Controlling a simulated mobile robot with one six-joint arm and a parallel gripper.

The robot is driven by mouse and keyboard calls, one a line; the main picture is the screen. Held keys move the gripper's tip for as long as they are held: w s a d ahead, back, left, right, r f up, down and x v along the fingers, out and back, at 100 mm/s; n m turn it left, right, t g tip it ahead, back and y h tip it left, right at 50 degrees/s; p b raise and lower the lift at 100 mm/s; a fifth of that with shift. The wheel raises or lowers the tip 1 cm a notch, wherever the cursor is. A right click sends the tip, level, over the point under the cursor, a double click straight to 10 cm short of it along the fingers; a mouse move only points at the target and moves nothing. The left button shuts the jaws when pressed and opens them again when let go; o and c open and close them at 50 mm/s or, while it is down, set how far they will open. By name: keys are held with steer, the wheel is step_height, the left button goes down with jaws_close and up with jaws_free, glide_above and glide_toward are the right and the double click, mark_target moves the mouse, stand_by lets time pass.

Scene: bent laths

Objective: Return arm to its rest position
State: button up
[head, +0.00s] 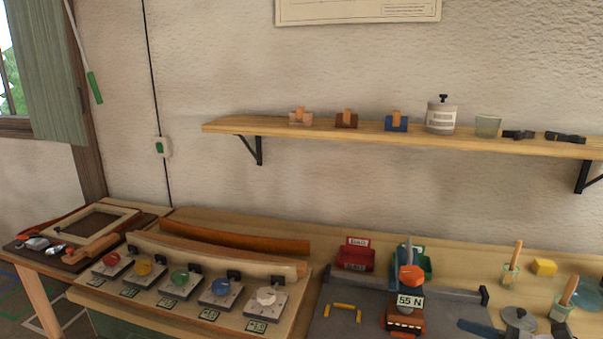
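My arm and my gripper do not show clearly in the head view. The workbench (200,213) runs along the wall. On it a wooden jig (150,296) carries a bent lath (235,239) along its back. A row of clamps with coloured knobs stands along its front: red (111,259), yellow (143,268), green (179,277), blue (221,287) and white (266,296). To the right, a grey board (345,300) holds an orange and dark device (411,275) with a "55 N" sign (409,301).
A wall shelf (225,126) holds small blocks (347,120), a white jar (441,117) and a glass (488,126). Red (354,257) and green bins stand behind the board. A brush jar (511,273), yellow block (544,267) and pot lid (519,318) crowd the right.

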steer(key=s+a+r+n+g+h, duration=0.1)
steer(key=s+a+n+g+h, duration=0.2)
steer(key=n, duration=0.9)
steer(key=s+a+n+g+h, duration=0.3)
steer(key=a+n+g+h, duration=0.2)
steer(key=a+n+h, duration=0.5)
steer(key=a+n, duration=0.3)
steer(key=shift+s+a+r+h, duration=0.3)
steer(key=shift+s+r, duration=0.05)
